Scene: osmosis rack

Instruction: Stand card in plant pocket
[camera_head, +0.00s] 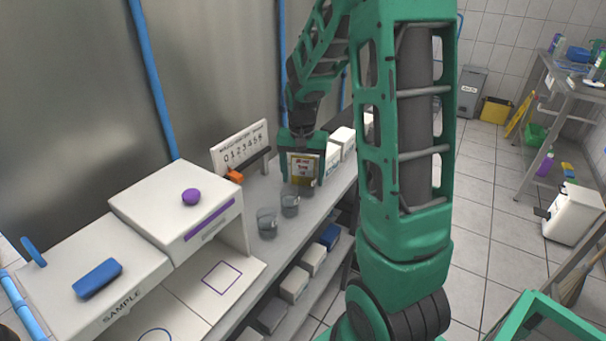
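My gripper (303,178) is above the grey bench, pointing down, with its green fingers at the left and right edges of a small card (303,168). The card has a pale border, red print and a yellow-brown area. It is upright between the fingers and appears gripped. A clear beaker stands behind or just below its lower edge; whether they touch I cannot tell. I cannot make out a plant pocket in this view; part of the bench behind my arm is hidden.
Clear beakers (267,223) stand on the bench left of my gripper. A numbered panel (240,146) with an orange marker (235,176) is behind. A white box (184,212) with a purple knob is at left. White boxes (342,138) stand beyond my gripper.

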